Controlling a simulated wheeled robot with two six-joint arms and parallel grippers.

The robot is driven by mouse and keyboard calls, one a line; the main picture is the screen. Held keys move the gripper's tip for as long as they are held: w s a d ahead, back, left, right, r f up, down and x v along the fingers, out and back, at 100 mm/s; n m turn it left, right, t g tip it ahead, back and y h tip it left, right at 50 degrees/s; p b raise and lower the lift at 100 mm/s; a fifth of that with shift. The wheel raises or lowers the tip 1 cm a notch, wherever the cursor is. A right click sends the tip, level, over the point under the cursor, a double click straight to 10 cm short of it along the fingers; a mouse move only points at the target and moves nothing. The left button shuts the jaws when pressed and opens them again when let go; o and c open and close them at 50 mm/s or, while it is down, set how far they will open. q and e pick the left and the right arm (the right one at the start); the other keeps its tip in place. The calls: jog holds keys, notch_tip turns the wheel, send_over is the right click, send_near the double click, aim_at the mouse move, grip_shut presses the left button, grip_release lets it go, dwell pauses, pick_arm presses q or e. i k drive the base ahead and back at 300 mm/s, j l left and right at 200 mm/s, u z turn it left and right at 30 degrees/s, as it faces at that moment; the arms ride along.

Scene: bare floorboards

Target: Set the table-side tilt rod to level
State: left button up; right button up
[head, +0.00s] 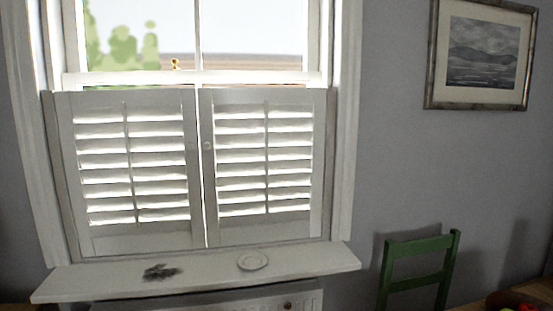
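Two white shutter panels cover the lower half of the window. The left panel (62,150) has a thin vertical tilt rod (128,150) down its slats. The right panel (318,165), on the side of the green chair and the wooden surface, has a similar tilt rod (266,158). The slats of both panels look bright, with thin dark lines between them; their exact angle is hard to tell. A small round knob (208,146) sits near where the panels meet. Both panels look shut. Neither of my grippers is in view.
A white sill (320,259) juts out below the shutters, with a small white dish (252,261) and a dark patch or object (161,272) on it. A green chair (420,245) stands at right, near a wooden surface with a bowl of fruit, cut off. A framed picture (482,53) hangs above.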

aim_at(298, 116)
jog(key=i+j, duration=0.15)
jog(key=i, duration=0.35)
jog(key=i+j, duration=0.15)
jog(key=i, duration=0.35)
jog(key=i+j, duration=0.15)
jog(key=i, duration=0.35)
jog(key=k+z, duration=0.1)
jog(key=z, duration=0.2)
